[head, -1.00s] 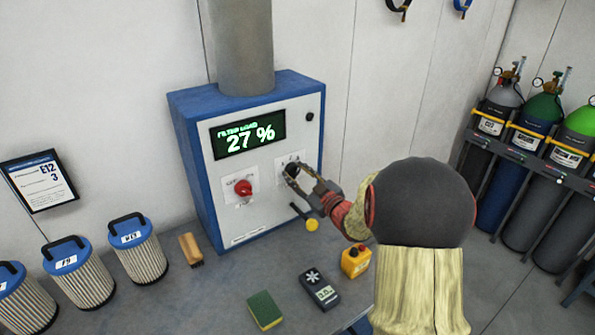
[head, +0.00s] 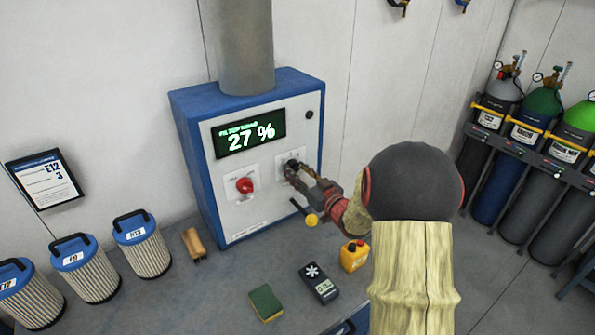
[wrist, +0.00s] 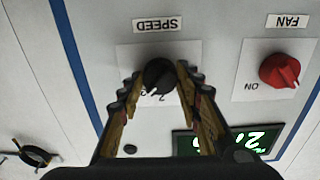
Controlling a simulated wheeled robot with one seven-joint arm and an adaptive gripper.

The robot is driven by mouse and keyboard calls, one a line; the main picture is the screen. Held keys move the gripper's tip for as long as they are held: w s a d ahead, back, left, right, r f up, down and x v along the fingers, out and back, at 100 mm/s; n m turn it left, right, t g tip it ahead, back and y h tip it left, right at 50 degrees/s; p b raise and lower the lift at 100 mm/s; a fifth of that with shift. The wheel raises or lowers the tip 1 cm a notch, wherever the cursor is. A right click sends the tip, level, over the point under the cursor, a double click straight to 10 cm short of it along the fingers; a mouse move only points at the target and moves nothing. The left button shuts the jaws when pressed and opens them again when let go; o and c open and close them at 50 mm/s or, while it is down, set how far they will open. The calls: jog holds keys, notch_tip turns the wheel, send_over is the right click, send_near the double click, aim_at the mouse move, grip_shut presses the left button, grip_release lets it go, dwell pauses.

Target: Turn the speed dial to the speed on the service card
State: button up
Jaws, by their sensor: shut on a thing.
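My gripper (wrist: 159,74) is shut on the dial, one finger at each side. The dial's white mark points toward the display side, near a figure that looks like 2; other figures are partly hidden.
The red fan knob (head: 244,185) is beside the dial, with the display (head: 249,134) reading 27 % above. A yellow-ended lever (head: 311,219) is close below my gripper. Filters (head: 147,250), a brush, sponge, meter and yellow bottle (head: 354,256) stand on the bench.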

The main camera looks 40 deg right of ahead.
jog(key=o, duration=1.2)
jog(key=shift+c, duration=0.2)
jog(key=s, duration=1.2)
jog(key=shift+a, duration=0.35)
